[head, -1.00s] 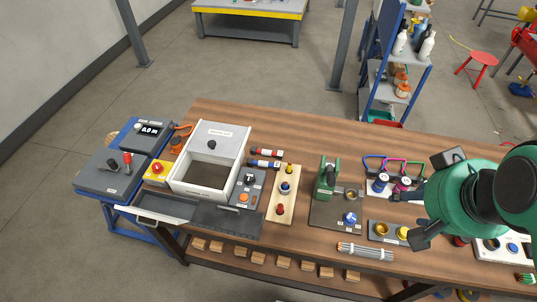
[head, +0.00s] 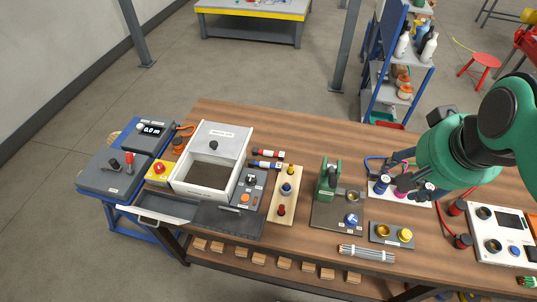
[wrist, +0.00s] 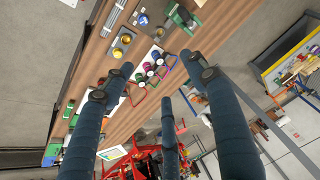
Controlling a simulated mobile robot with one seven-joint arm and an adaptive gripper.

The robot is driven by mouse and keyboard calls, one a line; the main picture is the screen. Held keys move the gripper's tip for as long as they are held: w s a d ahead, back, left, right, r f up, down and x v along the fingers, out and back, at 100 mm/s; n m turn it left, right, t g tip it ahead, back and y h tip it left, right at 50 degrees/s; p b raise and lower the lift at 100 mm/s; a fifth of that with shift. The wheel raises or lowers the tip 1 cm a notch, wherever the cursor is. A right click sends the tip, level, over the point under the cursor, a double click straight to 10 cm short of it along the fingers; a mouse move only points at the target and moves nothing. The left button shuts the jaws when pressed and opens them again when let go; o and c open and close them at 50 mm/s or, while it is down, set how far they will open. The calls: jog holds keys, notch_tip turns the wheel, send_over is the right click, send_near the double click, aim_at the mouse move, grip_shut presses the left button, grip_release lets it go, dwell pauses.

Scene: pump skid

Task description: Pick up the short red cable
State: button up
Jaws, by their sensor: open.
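A thin red cable (head: 441,224) lies on the wooden table (head: 310,147) at the right, left of the white instrument box. Dark red-topped plugs (head: 457,208) stand beside it and seem to belong to it. In the wrist view a red loop (wrist: 138,99) beside the coloured reels is probably this cable. My gripper (head: 402,160) is open and empty, above the white strip of reels, behind and left of the cable. In the wrist view my gripper (wrist: 156,71) has its dark fingers spread, with the reels between the tips. The fingers hide part of the table.
The white instrument box (head: 482,235) stands right of the cable. The strip of coloured reels (head: 382,187) lies below my gripper. A green press (head: 328,180) and a plate with brass and yellow parts (head: 391,235) stand left. The table's back middle is clear.

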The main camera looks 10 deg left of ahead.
jog(key=w+a+f+m+g, duration=0.15)
jog(key=w+a, duration=0.25)
jog(key=w, duration=0.4)
jog(key=w+a+r+m, duration=0.1)
jog(key=w+a+m, duration=0.2)
jog(key=w, duration=0.4)
jog(key=m+g, duration=0.4)
jog(key=m, duration=0.8)
send_over(268, 153)
notch_tip(268, 153, down, 35)
jog(key=shift+t, duration=0.25)
jog(key=shift+f, duration=0.1)
jog(key=shift+f+b, duration=0.3)
jog(key=shift+f, duration=3.85)
jog(key=shift+f, duration=0.1)
